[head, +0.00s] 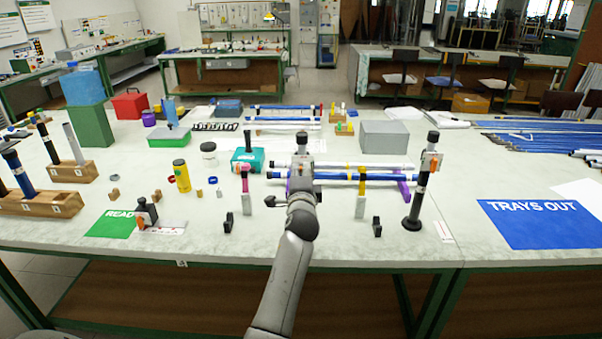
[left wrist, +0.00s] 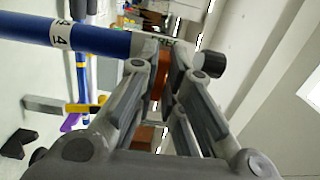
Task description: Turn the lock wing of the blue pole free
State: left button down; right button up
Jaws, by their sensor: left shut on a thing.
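The blue pole (head: 340,176) lies level across a rack on the bench, beside a white pole (head: 385,165). In the left wrist view the blue pole (left wrist: 60,37) carries a white label and meets a grey fitting. My left gripper (head: 301,178) is at the pole's left part, with my arm coming up from the front edge. In the left wrist view its fingers (left wrist: 161,72) are closed around the orange lock wing (left wrist: 161,84). A black knob (left wrist: 208,63) shows just beyond the fingers. In the head view my gripper hides the wing. My right gripper is out of view.
A black stand (head: 415,200) with an orange part stands at the rack's right. Purple supports (head: 404,188) hold the poles. Wooden blocks with upright rods (head: 35,202) stand at left. The blue "TRAYS OUT" mat (head: 545,225) at right is clear.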

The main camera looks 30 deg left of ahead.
pick_arm(q)
jog(key=c, duration=1.5)
grip_release()
jog(key=shift+c, duration=0.2)
jog(key=shift+d, duration=0.1)
jog(key=v, duration=1.2)
